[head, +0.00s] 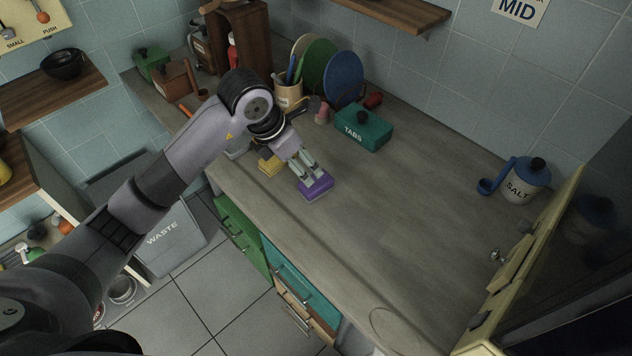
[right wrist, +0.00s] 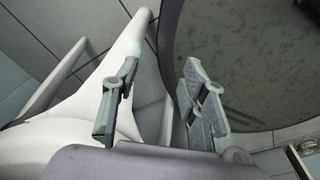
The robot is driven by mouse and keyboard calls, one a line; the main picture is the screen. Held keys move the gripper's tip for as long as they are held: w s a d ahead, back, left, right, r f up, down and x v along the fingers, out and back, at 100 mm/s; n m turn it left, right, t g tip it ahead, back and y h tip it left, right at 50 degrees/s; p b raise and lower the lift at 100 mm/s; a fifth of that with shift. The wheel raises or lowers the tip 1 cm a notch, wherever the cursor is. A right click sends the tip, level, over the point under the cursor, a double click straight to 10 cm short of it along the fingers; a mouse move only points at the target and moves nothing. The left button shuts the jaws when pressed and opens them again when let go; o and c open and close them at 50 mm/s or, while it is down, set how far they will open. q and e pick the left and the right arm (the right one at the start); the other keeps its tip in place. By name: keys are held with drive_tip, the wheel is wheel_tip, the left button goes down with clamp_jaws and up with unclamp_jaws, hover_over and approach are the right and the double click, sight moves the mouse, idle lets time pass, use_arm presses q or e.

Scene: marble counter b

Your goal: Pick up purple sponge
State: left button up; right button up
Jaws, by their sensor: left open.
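The purple sponge (head: 319,190) lies on the grey counter in the head view, near the counter's front edge. My left gripper (head: 307,176) is open just over it, with the fingers pointing down at the sponge and overlapping its far side in the picture. Whether the fingers touch the sponge cannot be told. My right gripper (right wrist: 160,70) shows in the right wrist view with its two fingers apart and nothing between them. The sponge does not show in that view.
A yellow sponge (head: 269,166) lies just left of my left gripper. A teal TABS box (head: 363,131), plates (head: 343,77) and a utensil mug (head: 288,95) stand behind. A SALT jar (head: 524,183) stands far right. The counter's middle (head: 410,210) is clear.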

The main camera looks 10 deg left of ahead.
use_arm(q)
hover_over(316, 181)
drive_tip(key=s+a, duration=0.2)
wheel_tip(316, 181, down, 4)
drive_tip(key=shift+d+f+p, duration=0.1)
drive_tip(key=shift+f+p, duration=0.05)
drive_tip(key=shift+p, duration=0.15)
drive_tip(key=p+x, duration=0.1)
drive_tip(key=x, duration=0.3)
drive_tip(key=shift+w+d+f+p, duration=0.15)
drive_tip(key=shift+d+f+p, duration=0.05)
drive_tip(key=shift+f+p, duration=0.15)
drive_tip(key=shift+w+f, duration=0.1)
drive_tip(key=shift+f, duration=0.15)
drive_tip(key=shift+c, duration=0.4)
drive_tip(key=c, duration=1)
